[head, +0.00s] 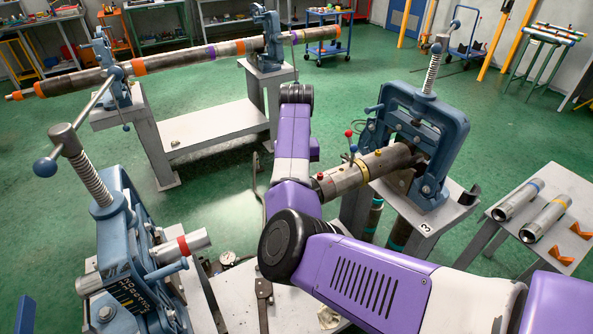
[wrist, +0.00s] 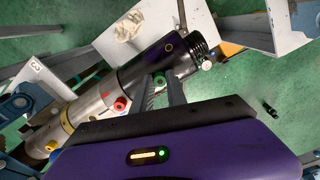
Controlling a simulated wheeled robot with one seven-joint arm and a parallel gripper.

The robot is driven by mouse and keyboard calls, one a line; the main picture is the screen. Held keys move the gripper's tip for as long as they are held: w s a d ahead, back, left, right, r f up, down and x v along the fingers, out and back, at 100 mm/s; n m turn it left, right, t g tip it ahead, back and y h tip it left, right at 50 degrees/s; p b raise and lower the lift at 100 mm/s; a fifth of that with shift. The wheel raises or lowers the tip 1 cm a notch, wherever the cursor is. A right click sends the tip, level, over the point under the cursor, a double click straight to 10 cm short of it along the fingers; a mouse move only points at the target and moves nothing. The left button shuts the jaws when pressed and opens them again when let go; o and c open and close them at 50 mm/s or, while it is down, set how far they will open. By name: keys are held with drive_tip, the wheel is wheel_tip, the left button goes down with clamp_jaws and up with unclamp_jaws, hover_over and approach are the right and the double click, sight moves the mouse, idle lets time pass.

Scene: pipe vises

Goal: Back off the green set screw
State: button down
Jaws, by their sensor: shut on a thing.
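The green set screw (wrist: 159,78) shows in the wrist view on the dark end sleeve (wrist: 150,72) of a grey pipe. My gripper (wrist: 161,88) is shut on the screw, with one finger on each side of its head. A red screw (wrist: 121,103) and a yellow screw (wrist: 51,146) sit farther along the pipe. In the head view the pipe (head: 365,172) lies in the blue right-hand vise (head: 428,135). There my own arm hides my gripper, the green screw and the sleeve's end.
A long pipe (head: 160,58) spans two vises behind. A side table (head: 520,250) at right holds two short pipes and orange brackets.

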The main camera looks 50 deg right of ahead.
drive_tip(key=n+p, duration=0.2)
drive_tip(key=n, duration=0.1)
drive_tip(key=shift+s+d+r+n+p, duration=0.1)
drive_tip(key=shift+n+p, duration=0.2)
drive_tip(key=shift+n, duration=0.1)
drive_tip(key=n, duration=1.1)
drive_tip(key=shift+n, duration=0.3)
drive_tip(key=n, duration=0.3)
drive_tip(key=shift+f+n, duration=0.2)
drive_tip(key=shift+n, duration=0.2)
drive_tip(key=n, duration=0.3)
drive_tip(key=shift+n, duration=0.3)
drive_tip(key=n, duration=0.4)
drive_tip(key=shift+f+n, duration=0.1)
drive_tip(key=shift+n, duration=1.5)
drive_tip(key=shift+a, duration=0.2)
